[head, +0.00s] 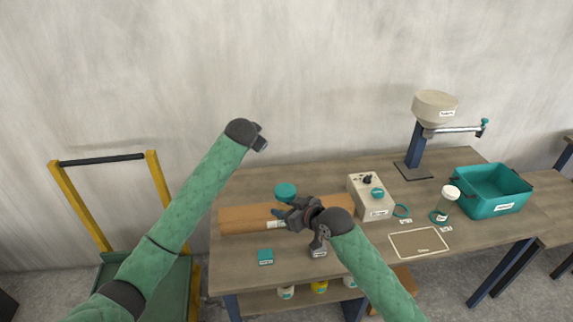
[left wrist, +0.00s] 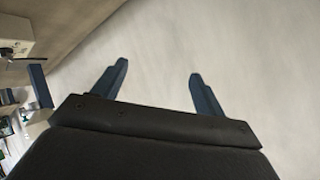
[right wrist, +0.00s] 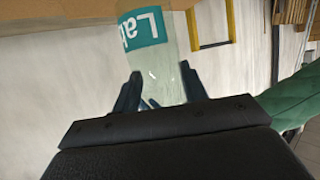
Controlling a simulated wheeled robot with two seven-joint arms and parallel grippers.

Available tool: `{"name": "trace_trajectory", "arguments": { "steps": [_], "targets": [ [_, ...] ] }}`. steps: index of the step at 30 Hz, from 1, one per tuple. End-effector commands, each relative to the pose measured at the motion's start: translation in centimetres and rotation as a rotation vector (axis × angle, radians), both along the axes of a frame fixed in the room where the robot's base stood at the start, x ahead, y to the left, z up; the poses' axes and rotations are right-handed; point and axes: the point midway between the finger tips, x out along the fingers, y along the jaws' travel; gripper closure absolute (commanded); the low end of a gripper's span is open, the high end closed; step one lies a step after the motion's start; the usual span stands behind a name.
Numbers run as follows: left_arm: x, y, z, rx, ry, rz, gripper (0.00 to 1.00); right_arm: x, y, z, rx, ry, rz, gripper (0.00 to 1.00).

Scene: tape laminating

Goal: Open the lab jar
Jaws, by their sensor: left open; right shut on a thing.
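My right gripper (head: 281,213) is shut on the lab jar, above the brown roll on the workbench. In the right wrist view the clear, pale jar (right wrist: 160,65) with a teal label reading "La…" stands between the fingers (right wrist: 163,90); its far end is cut off by the picture's top edge. In the head view a round teal lid (head: 286,190) shows just above the right fingers; most of the jar is hidden there. My left gripper (head: 261,143) is raised above and to the left of the jar, open and empty, also in the left wrist view (left wrist: 158,80).
A yellow-framed trolley (head: 157,185) stands left.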

Motion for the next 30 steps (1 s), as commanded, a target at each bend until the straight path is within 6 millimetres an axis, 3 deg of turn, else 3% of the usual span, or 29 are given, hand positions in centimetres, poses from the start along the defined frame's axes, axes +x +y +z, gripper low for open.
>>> {"name": "trace_trajectory", "arguments": {
  "steps": [6,15,23,30],
  "targets": [
    [-3.0,-6.0,3.3,0.187,0.066,-0.293,0.28,0.0,0.0,0.0,0.0,0.0,0.0,1.0],
    [-8.9,-11.2,5.2,0.473,0.169,-0.716,0.28,0.0,0.0,0.0,0.0,0.0,0.0,1.0],
    [-14.6,-12.4,5.5,0.719,0.275,-1.095,0.28,0.0,0.0,0.0,0.0,0.0,0.0,1.0],
    [-19.5,-11.1,5.6,0.902,0.393,-1.436,0.28,0.0,0.0,0.0,0.0,0.0,0.0,1.0]
  ]
}}
